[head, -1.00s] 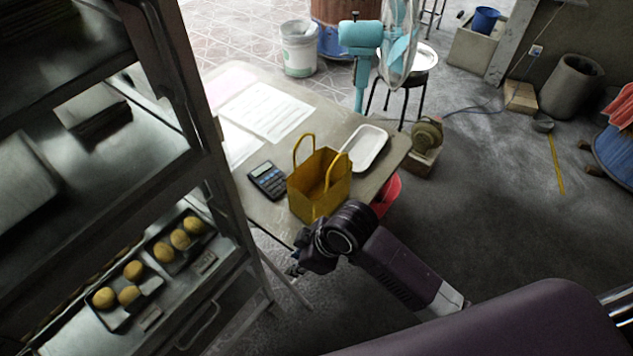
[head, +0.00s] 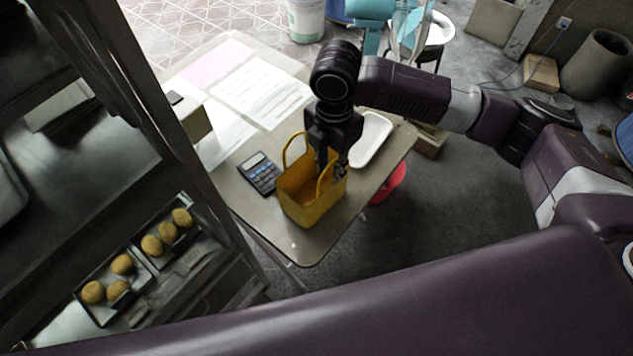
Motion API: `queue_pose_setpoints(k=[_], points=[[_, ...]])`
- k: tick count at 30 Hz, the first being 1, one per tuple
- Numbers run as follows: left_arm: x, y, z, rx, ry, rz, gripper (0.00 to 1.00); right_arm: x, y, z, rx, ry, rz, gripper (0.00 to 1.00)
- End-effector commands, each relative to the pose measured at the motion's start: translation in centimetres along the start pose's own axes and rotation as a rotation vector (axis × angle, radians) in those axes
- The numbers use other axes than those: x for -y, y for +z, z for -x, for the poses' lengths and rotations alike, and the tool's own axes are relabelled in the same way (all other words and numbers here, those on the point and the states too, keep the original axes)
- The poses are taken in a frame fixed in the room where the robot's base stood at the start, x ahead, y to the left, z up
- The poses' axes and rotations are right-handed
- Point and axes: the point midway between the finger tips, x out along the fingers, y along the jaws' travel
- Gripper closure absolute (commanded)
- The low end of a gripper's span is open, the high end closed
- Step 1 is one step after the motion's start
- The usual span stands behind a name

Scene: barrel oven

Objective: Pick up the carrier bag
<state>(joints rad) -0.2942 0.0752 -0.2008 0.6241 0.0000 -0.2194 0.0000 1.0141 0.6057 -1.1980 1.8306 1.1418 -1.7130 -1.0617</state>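The yellow carrier bag (head: 308,209) stands upright on the table (head: 300,245), near its front edge, with two loop handles. My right gripper (head: 333,170) points down over the bag, with its fingertips at the handle on the right side. The fingers look a little apart on either side of that handle, but the dark fingertips are small and I cannot tell whether they are closed on it. The bag's back right part is partly hidden by the gripper. My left gripper is not in view.
A calculator (head: 260,173) lies left of the bag, and a white tray (head: 371,138) lies right of it. Papers (head: 262,92) cover the table's back. A metal rack (head: 190,262) with bread rolls stands close on the left. A red stool (head: 388,184) is under the table's right side.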

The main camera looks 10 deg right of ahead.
Motion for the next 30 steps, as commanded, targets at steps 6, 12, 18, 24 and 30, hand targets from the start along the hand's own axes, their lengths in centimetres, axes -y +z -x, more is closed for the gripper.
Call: queue_pose_setpoints(k=[6,12,18,24,30], points=[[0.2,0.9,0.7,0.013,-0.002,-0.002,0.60,0.2,0.0,-2.4,-0.001,-0.002,0.000,0.78],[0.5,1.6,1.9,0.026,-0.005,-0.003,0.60,0.8,0.0,-5.3,-0.001,-0.004,-0.002,0.78],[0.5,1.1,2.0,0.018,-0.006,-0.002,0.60,0.7,0.1,-7.2,0.000,0.001,0.000,0.78],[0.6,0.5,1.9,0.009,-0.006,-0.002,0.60,0.6,0.1,-7.2,0.000,0.002,0.000,0.78],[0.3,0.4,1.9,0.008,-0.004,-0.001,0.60,0.6,0.1,-7.2,0.000,0.002,0.000,0.98]])
